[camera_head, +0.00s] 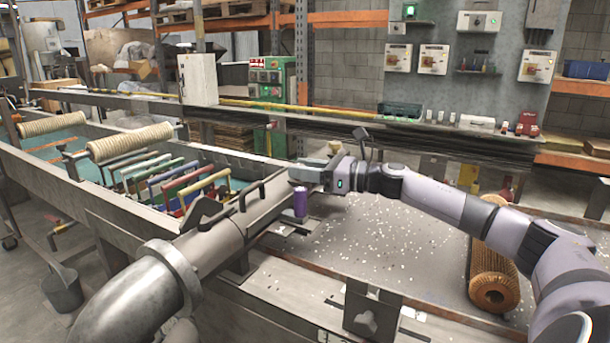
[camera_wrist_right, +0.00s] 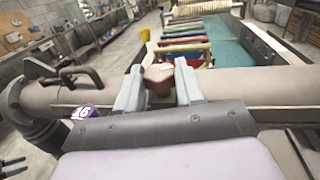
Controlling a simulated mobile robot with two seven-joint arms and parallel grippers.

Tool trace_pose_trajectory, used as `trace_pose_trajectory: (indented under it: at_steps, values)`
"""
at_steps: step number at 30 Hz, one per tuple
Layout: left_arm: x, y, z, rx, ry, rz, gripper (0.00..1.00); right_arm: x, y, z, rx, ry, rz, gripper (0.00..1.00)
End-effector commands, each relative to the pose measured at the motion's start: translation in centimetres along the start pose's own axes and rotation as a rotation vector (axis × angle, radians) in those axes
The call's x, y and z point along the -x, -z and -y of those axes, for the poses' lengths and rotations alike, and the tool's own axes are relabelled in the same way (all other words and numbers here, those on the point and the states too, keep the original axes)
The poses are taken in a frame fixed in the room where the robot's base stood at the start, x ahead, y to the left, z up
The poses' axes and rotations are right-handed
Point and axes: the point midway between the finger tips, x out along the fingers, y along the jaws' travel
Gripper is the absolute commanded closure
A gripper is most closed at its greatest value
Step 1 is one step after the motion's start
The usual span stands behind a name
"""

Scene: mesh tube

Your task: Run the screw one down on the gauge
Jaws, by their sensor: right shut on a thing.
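My right gripper (camera_head: 308,172) reaches in from the right over the far end of the grey pipe. In the wrist view its two pale fingers (camera_wrist_right: 158,88) stand on either side of a dark red-brown knob (camera_wrist_right: 158,76) and hold it. I take this knob for the screw head; its shaft is hidden. A purple cylinder (camera_head: 300,203) stands upright just below the gripper in the head view. A purple piece marked 16 (camera_wrist_right: 84,112) shows left of the fingers in the wrist view. I cannot tell which part is the gauge. My left gripper is out of view.
The grey pipe (camera_head: 215,240) with handles and an elbow fills the lower left. Coloured frames (camera_head: 180,185) stand in the trough beyond it. A ribbed brown roll (camera_head: 493,277) lies on the speckled table (camera_head: 400,245) at right. The table's middle holds only small white bits.

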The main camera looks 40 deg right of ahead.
Motion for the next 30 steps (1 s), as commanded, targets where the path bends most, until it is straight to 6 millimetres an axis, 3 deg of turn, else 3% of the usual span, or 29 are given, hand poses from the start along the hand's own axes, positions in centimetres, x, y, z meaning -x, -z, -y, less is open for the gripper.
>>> trace_pose_trajectory:
  at_steps: [6,15,30]
  values:
    - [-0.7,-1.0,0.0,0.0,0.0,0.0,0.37,0.0,0.2,-0.4,0.0,0.134,-0.003,0.94]
    - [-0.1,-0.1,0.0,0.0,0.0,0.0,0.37,-0.1,-0.2,-0.6,0.0,0.292,-0.001,0.94]
    - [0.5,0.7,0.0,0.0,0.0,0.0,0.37,-0.1,0.0,-0.6,-0.001,0.385,0.0,0.94]
